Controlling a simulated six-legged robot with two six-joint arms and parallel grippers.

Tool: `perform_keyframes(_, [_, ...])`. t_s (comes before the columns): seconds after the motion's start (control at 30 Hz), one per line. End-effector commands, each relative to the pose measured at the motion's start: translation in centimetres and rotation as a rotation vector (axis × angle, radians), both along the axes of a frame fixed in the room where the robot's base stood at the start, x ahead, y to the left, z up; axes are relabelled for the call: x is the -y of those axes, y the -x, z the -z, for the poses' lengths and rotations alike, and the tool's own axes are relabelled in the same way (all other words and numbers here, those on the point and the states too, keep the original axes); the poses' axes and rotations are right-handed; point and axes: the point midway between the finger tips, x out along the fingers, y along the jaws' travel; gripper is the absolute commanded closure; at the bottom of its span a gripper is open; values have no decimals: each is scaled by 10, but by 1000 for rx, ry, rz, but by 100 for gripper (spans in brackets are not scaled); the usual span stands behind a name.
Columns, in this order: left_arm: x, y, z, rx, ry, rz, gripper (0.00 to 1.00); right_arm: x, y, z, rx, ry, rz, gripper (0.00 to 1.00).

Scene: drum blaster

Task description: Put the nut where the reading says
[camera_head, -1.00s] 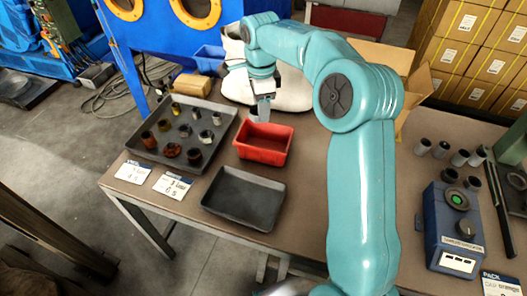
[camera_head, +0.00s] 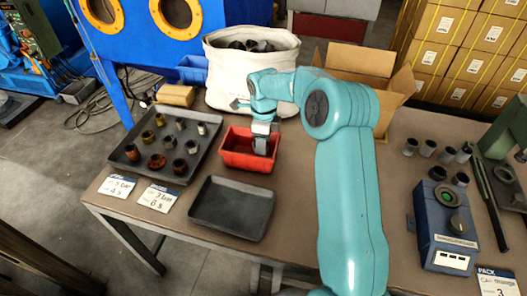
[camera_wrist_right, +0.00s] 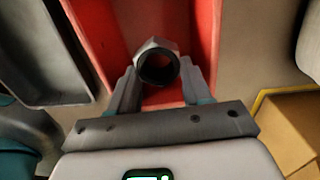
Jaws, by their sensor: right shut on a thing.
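My right gripper (camera_head: 261,144) is at the red bin (camera_head: 236,157), with its fingers pointing down over it. In the right wrist view the fingers are shut on a grey metal nut (camera_wrist_right: 147,47), its hole facing the camera. Red bin walls (camera_wrist_right: 204,25) show behind the nut. I cannot tell how far the nut is above the bin floor. Other nuts, brown, yellowish and grey, stand on a dark tray (camera_head: 134,142) at the left. My left gripper is not in view.
An empty dark tray (camera_head: 232,208) lies in front of the red bin. Cards (camera_head: 117,186) with readings lie at the front left edge. A blue box with a green button (camera_head: 447,225) and several grey cylinders stand at right. A white sack (camera_head: 230,75) and open carton (camera_head: 365,62) are behind.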

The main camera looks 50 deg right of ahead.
Motion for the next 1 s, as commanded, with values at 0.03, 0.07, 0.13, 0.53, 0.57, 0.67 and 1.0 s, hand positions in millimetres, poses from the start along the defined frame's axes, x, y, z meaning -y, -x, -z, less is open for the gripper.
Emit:
perform_keyframes(0.03, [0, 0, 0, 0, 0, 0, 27, 0, 0, 5, -2, -1, 0, 96])
perform_keyframes(0.07, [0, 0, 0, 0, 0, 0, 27, 0, 1, 10, -3, -2, 0, 96])
perform_keyframes(0.13, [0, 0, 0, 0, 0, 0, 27, 0, 1, 23, -4, -2, 0, 96])
perform_keyframes(0.53, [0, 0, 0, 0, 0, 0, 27, 0, 0, 43, 0, 0, -1, 96])
perform_keyframes(0.57, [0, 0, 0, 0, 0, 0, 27, 0, 0, 43, 0, 0, -1, 96])
perform_keyframes(0.67, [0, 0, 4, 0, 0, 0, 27, 0, 0, 47, 0, 0, -1, 96])
perform_keyframes(1.0, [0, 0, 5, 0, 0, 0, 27, 0, 0, 49, -1, -1, -1, 41])
